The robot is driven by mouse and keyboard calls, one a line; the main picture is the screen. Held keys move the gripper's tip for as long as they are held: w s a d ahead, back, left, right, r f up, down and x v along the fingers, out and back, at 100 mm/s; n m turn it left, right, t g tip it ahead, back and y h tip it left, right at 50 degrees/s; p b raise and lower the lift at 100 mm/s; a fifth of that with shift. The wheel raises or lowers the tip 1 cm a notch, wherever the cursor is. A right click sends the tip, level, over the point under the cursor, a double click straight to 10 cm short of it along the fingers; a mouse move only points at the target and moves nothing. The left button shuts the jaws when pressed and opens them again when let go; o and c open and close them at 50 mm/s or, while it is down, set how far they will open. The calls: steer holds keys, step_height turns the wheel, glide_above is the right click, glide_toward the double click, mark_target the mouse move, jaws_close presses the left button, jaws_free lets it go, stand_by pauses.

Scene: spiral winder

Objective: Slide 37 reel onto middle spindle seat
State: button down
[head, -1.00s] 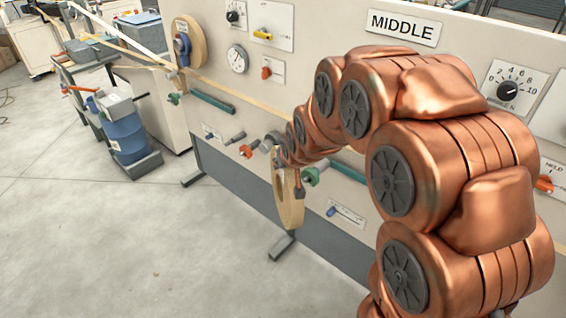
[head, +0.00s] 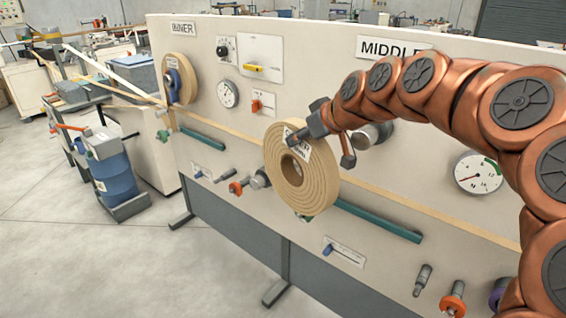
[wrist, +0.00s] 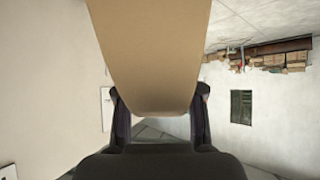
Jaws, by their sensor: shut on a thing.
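A tan reel (head: 300,182) with a hollow core and a white label, too small to read surely, is in front of the panel in the head view. My gripper (head: 298,140) is shut on its upper rim. In the wrist view the reel (wrist: 155,55) is a broad tan band between the two dark fingers of my gripper (wrist: 158,92). A grey spindle seat (head: 366,136) stands out under the MIDDLE sign (head: 394,49), right of the reel and partly hidden by my arm. The reel is apart from it.
The panel (head: 300,75) carries another reel (head: 180,80) under the left sign, gauges, knobs and teal bars (head: 380,222). Several short pegs (head: 423,280) stick out low down. A blue drum (head: 115,175) stands at left beside clear floor.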

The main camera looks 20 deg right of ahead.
steer(key=s+d+r+n+y+b, duration=0.2)
steer(key=s+d+r+b, duration=0.1)
steer(key=s+d+r, duration=0.25)
steer(key=w+d+f+p, duration=0.1)
steer(key=d+p, duration=0.2)
steer(key=d, duration=0.3)
steer(key=shift+w+d, duration=0.25)
steer(key=shift+w, duration=0.15)
stand_by(0.5)
